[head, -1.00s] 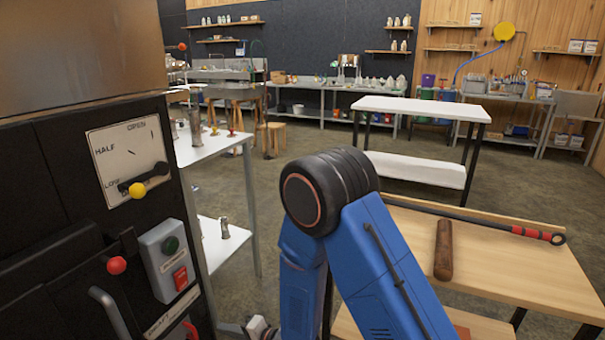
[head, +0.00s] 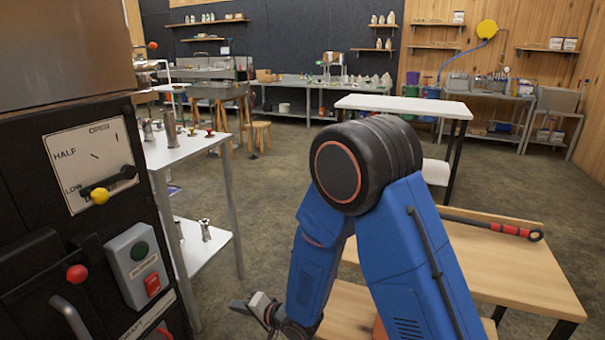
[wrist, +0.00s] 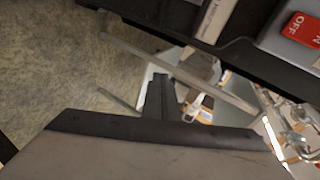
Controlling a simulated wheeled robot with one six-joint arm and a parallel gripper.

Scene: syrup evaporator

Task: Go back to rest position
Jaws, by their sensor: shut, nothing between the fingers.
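My gripper (head: 245,307) is low in the head view, left of my blue forearm, and points left toward the black machine front (head: 30,150). Its fingers are together with nothing between them. In the wrist view the dark closed fingers (wrist: 158,97) point up the picture, with concrete floor and the white side table's parts beyond. My arm is bent, with its round black elbow high in the middle of the head view. No object is held.
A grey switch box (head: 141,265) with green and red buttons and a yellow-knobbed lever (head: 100,196) are at left. A white side table (head: 180,150) stands beyond. A wooden table (head: 510,275) with a red-and-black rod (head: 490,225) is at right. Open floor lies between.

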